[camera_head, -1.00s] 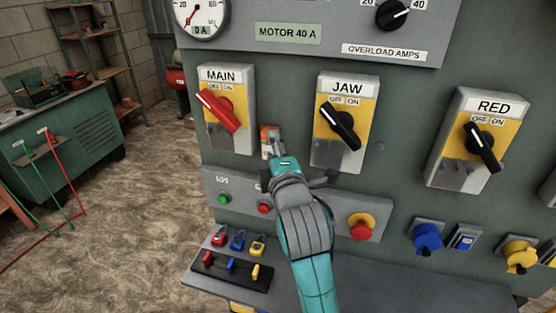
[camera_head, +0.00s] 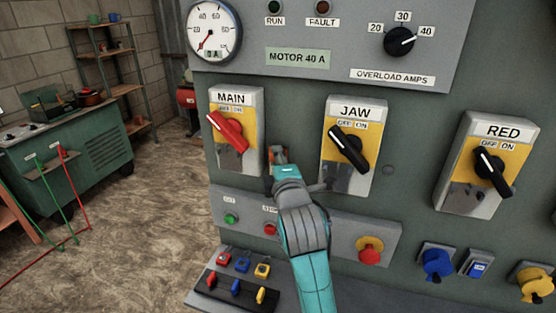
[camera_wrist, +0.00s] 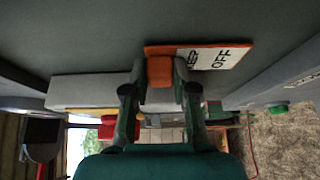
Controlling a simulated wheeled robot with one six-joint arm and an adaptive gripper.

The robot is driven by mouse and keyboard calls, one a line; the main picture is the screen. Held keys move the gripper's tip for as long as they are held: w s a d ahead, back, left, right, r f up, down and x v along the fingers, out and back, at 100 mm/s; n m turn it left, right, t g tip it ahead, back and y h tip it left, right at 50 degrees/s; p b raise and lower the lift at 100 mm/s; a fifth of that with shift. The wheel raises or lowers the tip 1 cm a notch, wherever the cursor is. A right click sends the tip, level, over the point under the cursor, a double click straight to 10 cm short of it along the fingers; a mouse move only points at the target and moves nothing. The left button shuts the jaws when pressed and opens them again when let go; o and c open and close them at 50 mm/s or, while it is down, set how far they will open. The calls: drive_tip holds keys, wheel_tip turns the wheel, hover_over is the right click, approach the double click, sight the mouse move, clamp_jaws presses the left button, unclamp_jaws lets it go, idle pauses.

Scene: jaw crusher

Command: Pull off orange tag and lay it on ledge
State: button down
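The orange tag (camera_head: 279,154) is on the panel between the MAIN switch (camera_head: 236,134) and the JAW switch (camera_head: 352,146), mostly hidden by my gripper (camera_head: 279,168) in the head view. In the wrist view the tag (camera_wrist: 215,57) is orange with a white face; "OFF" reads on it. An orange tab (camera_wrist: 160,72) sticks out between the fingertips of my gripper (camera_wrist: 160,77). The fingers sit on both sides of the tab with no clear gap. The grey ledge (camera_head: 370,298) runs along the bottom of the panel.
Small padlocks (camera_head: 242,264) and a black rack of coloured pieces stand on the ledge's left part. A red emergency button (camera_head: 369,254) is below and right of my gripper. A RED switch (camera_head: 490,165) is at right. A green bench (camera_head: 75,160) stands at far left.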

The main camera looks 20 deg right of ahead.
drive_tip(key=shift+s+a, duration=0.15)
drive_tip(key=shift+s+a, duration=0.7)
drive_tip(key=shift+s, duration=0.3)
drive_tip(key=shift+s+a, duration=0.65)
drive_tip(key=shift+s, duration=0.3)
